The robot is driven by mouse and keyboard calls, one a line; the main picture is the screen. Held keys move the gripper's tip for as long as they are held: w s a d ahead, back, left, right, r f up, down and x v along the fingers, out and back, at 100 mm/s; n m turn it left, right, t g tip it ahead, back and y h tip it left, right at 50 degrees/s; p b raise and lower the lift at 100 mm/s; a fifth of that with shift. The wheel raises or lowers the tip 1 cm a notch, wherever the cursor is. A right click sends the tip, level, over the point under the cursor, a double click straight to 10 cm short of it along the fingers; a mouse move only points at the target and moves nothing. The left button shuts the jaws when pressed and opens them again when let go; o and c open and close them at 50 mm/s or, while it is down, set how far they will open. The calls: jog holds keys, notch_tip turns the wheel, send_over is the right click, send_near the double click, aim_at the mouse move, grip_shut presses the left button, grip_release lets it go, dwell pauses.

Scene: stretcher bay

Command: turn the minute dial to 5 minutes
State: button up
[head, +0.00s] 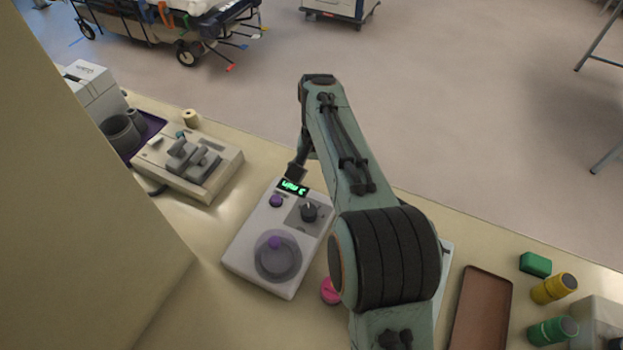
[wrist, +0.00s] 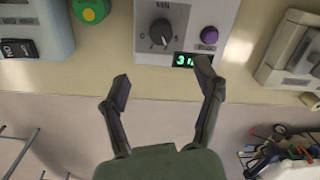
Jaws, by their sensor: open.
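The pale timer box (head: 240,247) stands on the counter. Its black minute dial (head: 309,211) is at the upper right of the panel. In the wrist view the dial (wrist: 160,31) sits under the letters MIN, with small numbers around it and a light pointer mark toward its lower side. The green display (wrist: 184,60) seems to start with a 3; the rest is partly hidden by a finger. My gripper (wrist: 163,80) is open and empty, its fingers apart near the box's display edge, clear of the dial. In the head view my gripper (head: 296,170) is partly hidden.
A purple button (wrist: 209,36) is beside the dial, and a large round knob (head: 278,257) is lower on the box. A beige device (head: 190,163) stands left. A pink round item (head: 330,291), a brown tray (head: 482,312) and coloured bottles (head: 553,289) are right.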

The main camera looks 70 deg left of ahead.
jog(key=m, duration=0.9)
send_over(309, 210)
notch_tip(309, 210, down, 6)
jog(key=shift+d+r, duration=0.15)
jog(key=shift+r, duration=0.1)
notch_tip(309, 210, down, 7)
jog(key=shift+r, duration=0.1)
jog(key=c, duration=1.2)
